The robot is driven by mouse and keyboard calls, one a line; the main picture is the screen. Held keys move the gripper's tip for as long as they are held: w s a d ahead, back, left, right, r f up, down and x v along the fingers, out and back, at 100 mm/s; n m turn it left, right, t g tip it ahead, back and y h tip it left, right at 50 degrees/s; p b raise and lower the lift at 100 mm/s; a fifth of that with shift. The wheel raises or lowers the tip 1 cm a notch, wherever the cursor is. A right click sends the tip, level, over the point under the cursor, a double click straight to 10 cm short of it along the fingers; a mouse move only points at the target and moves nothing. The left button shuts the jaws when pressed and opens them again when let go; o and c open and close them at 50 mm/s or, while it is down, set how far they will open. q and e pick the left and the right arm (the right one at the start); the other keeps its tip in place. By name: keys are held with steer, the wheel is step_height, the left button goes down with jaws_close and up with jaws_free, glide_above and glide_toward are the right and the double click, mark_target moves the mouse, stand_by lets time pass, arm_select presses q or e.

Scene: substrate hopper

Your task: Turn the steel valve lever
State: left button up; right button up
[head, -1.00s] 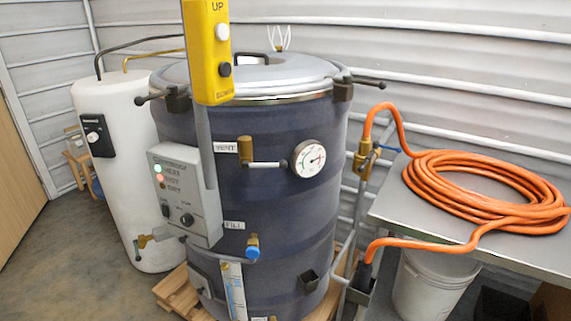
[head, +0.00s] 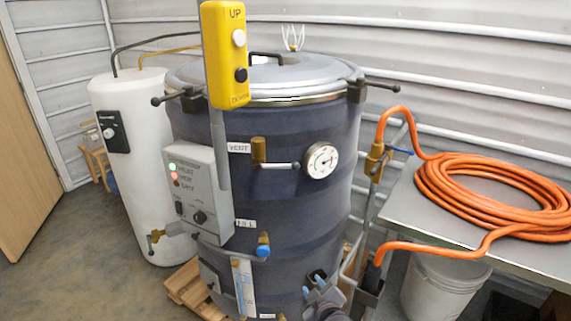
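A steel lever (head: 280,165) sticks out to the right, nearly level, from the brass VENT valve (head: 258,150) on the dark blue drum (head: 290,205). Its tip ends just left of the round gauge (head: 321,160). My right gripper (head: 314,284) is at the bottom of the head view, in front of the drum's lower right side. It is well below the lever and apart from it. It is small and partly cut off, so I cannot tell whether its fingers are open. My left gripper is not in view.
A grey control box (head: 199,185) and a yellow UP/DOWN pendant (head: 225,55) stand in front of the drum, left of the lever. To the right are a brass hose valve (head: 375,160), an orange hose (head: 490,195) and a metal table (head: 420,225). A white tank (head: 140,180) stands left.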

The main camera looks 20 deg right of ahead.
steer(key=w+d+r+n+t+y+p, duration=0.1)
steer(key=w+d+r+n+t+y, duration=0.15)
steer(key=w+r+n, duration=0.4)
steer(key=w+d+r+n+t+y, duration=0.1)
steer(key=w+r+n+t+y, duration=0.2)
steer(key=r, duration=0.6)
steer(key=n+g+y+p, duration=0.2)
steer(key=n+g+y, duration=0.5)
steer(key=n+y, duration=0.85)
glide_toward(285, 167)
step_height(285, 167, up, 2)
steer(key=w+a+n+h, duration=0.1)
steer(key=a+n+h, duration=0.1)
steer(key=n+h, duration=0.15)
steer(key=shift+t, duration=0.25)
steer(key=p+x, duration=0.3)
steer(key=x, duration=0.4)
steer(key=shift+w+a+r, duration=0.1)
steer(key=shift+a+r, duration=0.05)
steer(key=shift+r, duration=0.05)
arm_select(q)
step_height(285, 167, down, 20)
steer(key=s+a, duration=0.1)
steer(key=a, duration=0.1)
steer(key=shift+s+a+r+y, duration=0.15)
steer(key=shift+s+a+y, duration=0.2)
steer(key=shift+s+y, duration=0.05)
arm_select(e)
jaws_close()
